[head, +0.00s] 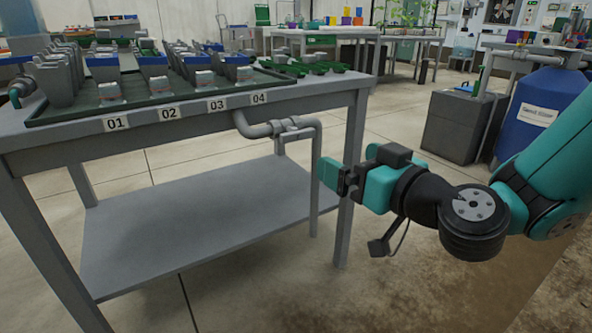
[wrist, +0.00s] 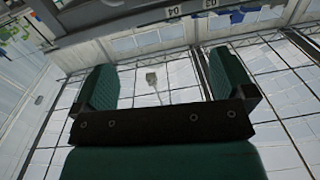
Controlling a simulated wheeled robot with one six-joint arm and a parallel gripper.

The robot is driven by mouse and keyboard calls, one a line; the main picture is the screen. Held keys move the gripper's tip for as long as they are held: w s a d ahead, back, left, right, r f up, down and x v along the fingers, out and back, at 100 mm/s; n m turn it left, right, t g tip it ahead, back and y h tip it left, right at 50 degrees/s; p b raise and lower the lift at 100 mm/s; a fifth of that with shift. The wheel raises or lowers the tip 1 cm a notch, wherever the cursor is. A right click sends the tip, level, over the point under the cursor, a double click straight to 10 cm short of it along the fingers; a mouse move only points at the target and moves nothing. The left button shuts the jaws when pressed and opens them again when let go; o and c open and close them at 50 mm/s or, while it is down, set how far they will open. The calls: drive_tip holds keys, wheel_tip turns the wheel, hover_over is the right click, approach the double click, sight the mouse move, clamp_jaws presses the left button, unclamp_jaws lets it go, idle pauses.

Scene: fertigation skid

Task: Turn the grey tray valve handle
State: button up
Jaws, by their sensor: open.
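A grey pipe (head: 251,128) comes out under the front edge of the tray table, runs right and bends down beside the right front leg. The grey tray valve handle (head: 295,134) appears as a small grey lever on its horizontal stretch, hard to tell from the pipe. My gripper (head: 333,174) is open and empty, right of the handle and lower in the head view, apart from it. In the wrist view my gripper (wrist: 166,82) shows its two teal fingers wide apart. A small pale object on a thin stem (wrist: 152,79) shows between them; I cannot tell what it is.
The grey table (head: 330,95) carries a dark green tray (head: 60,118) with several pots, above number labels. Its lower shelf (head: 190,220) is bare. A dark grey box (head: 458,125) and a blue drum (head: 533,112) stand at right. Floor between is clear.

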drive_tip(key=f, duration=0.2)
drive_tip(key=p, duration=1.5)
approach(300, 135)
drive_tip(key=shift+t+h, duration=0.4)
drive_tip(key=x, duration=0.8)
drive_tip(key=shift+w+a+r, duration=0.1)
drive_tip(key=shift+a+r, duration=0.05)
drive_tip(key=shift+a, duration=0.4)
drive_tip(key=shift+p+x, duration=0.45)
drive_tip(key=shift+x, duration=0.45)
